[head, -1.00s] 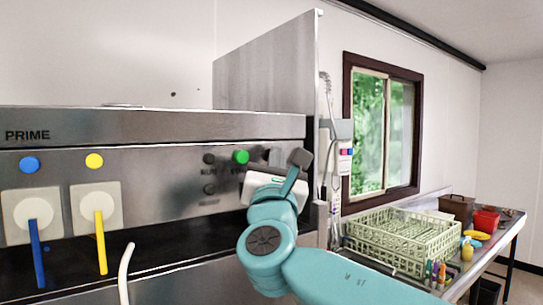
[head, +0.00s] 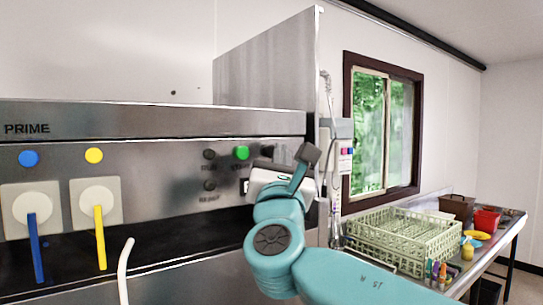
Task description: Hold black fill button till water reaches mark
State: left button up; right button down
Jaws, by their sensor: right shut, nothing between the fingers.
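A steel control panel (head: 150,160) fills the left of the head view. It carries a green button (head: 241,152), a dark button (head: 209,154) to its left and another dark button (head: 209,185) below that. A dark round shape (head: 267,152) shows right of the green button, just above my gripper. The small labels are blurred, so I cannot tell which button is the fill button. My right gripper (head: 272,180) is shut and empty, in front of the panel's right end; its fingertips are partly hidden, and contact cannot be told. No water or level mark is seen. My left gripper is out of view.
A blue button (head: 29,158) and a yellow button (head: 94,155) sit at the panel's left, above blue and yellow tubes. A steel hood side (head: 270,75) rises behind. A pale green dish rack (head: 400,240) stands on the table at right, with several small containers.

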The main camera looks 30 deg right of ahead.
jog(key=shift+s, duration=0.2)
jog(key=s+b, duration=0.2)
jog(key=s, duration=0.3)
jog(key=shift+d, duration=0.2)
dwell(0.7)
